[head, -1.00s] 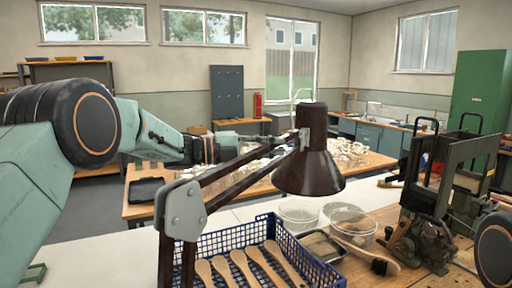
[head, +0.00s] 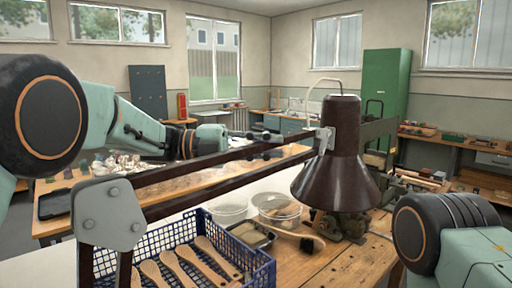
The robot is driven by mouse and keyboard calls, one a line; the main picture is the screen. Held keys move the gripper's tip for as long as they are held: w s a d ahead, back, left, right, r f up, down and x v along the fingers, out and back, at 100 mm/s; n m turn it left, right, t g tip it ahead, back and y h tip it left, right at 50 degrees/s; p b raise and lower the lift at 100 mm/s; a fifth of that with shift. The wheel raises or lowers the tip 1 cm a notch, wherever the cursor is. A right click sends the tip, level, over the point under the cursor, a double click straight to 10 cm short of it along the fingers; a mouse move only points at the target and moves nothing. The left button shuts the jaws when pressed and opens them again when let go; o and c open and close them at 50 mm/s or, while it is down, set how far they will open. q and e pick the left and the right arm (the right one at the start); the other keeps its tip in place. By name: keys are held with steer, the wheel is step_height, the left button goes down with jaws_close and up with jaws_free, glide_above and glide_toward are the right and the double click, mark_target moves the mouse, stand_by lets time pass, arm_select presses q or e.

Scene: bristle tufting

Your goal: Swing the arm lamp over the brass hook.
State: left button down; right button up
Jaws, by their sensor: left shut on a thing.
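The arm lamp has a dark brown cone shade (head: 338,165) and a two-bar arm with a grey joint plate (head: 108,214) at the lower left. The shade hangs in front of and above the bench machine (head: 343,226), hiding part of it. My left gripper (head: 270,145) reaches in from the left and is shut on the lamp, at its arm just left of the shade; the exact contact is small and partly hidden. I cannot make out the brass hook; the shade may cover it. My right arm shows at the lower right, but its gripper is out of view.
A blue basket (head: 255,268) with wooden brush handles (head: 215,257) stands below the lamp arm. Clear bowls (head: 277,208), a dark tray (head: 250,234) and a brush (head: 306,243) lie near the machine. The wooden bench (head: 350,268) is bare at the front. A green cabinet (head: 386,90) stands behind.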

arm_select(q)
steer(key=shift+s+d+f, duration=0.25)
steer(key=shift+s, duration=0.05)
steer(key=c, duration=1.3)
jaws_free()
steer(key=shift+a+r, duration=0.15)
steer(key=shift+a, duration=0.1)
steer(key=shift+c, duration=0.2)
steer(key=shift+o, duration=0.2)
steer(key=shift+w+d, duration=0.1)
steer(key=a, duration=1.2)
steer(key=shift+w, duration=0.4)
steer(key=shift+r, duration=0.1)
